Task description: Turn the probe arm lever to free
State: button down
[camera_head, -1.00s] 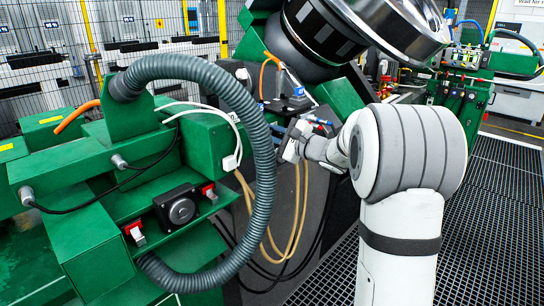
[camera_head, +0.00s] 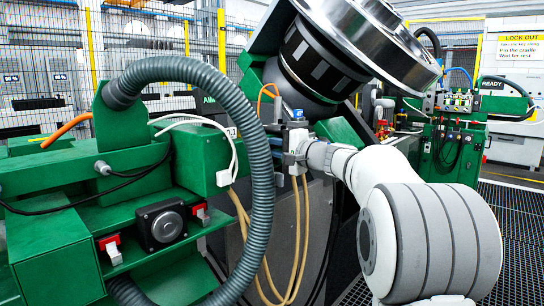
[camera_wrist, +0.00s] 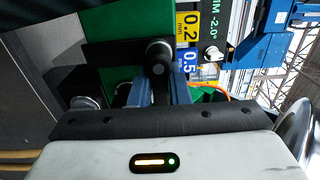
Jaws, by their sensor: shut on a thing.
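In the wrist view, the probe arm lever shows as a black round-ended handle (camera_wrist: 159,52) beside a dark flat bar, in front of a green panel. My gripper (camera_wrist: 158,93) has its two blue-grey fingers around the handle's shaft and is shut on it. In the head view, my gripper (camera_head: 296,145) is at the probe unit between the green frame and the large wheel. The lever itself is hidden there by the gripper and too small to make out. I cannot read a free mark in either view.
A yellow 0.2 mm label (camera_wrist: 187,27) and a blue 0.5 label (camera_wrist: 188,62) sit just right of the handle. A grey corrugated hose (camera_head: 262,150) arches left of my gripper. The shiny wheel (camera_head: 385,45) overhangs my arm. Tan cables (camera_head: 296,240) hang below.

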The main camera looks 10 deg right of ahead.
dwell(0.4)
jog(key=c, duration=1.4)
grip_release()
jog(key=shift+o, duration=0.2)
jog(key=shift+s, duration=0.1)
jog(key=v, duration=0.7)
jog(key=shift+s+d+p, duration=0.25)
jog(key=shift+p, duration=0.05)
